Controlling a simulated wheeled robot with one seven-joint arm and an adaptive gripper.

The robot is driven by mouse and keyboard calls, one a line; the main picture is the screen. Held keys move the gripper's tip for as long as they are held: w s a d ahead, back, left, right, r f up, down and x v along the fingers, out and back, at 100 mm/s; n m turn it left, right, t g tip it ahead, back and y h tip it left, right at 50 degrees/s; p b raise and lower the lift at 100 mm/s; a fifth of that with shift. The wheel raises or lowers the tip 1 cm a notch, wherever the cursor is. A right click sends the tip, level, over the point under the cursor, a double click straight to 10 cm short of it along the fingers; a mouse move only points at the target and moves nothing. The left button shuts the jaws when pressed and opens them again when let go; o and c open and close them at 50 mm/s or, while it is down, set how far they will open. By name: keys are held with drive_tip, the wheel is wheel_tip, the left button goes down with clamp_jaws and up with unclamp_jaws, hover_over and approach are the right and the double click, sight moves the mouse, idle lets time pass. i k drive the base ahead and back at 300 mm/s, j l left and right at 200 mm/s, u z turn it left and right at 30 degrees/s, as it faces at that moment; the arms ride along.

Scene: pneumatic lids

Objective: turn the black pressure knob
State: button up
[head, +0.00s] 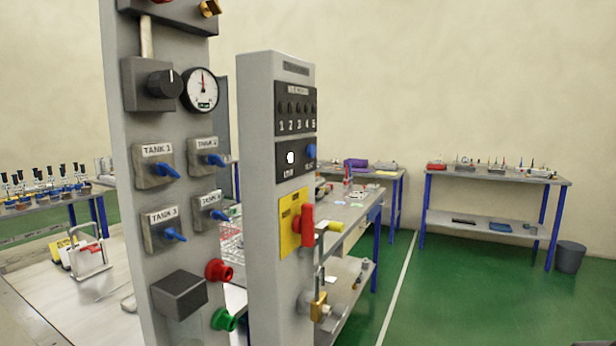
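The black pressure knob (161,83) sits on a dark grey box near the top of a tall grey panel (122,200) on the left. A light mark shows on the knob's face. A round white gauge (201,89) with a red needle is just right of the knob. Below them are blue-handled valves labelled as tanks, such as the TANK 1 valve (154,164) and the TANK 3 valve (163,229). My gripper is not in view, and nothing is seen touching the knob.
A second grey post (258,200) stands close right of the panel, with a red handle (307,226) and a brass padlock (318,308) sticking out. Red (217,271) and green (223,319) fittings protrude low on the panel. Open green floor (470,290) lies at right.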

sight(164, 85)
drive_tip(key=l+u, duration=0.25)
drive_tip(key=u, duration=0.15)
drive_tip(key=k+l+u, duration=0.15)
drive_tip(key=u, duration=0.3)
drive_tip(key=k+l+u, duration=0.15)
drive_tip(key=u, duration=0.25)
drive_tip(key=k+l, duration=0.05)
drive_tip(key=l, duration=0.05)
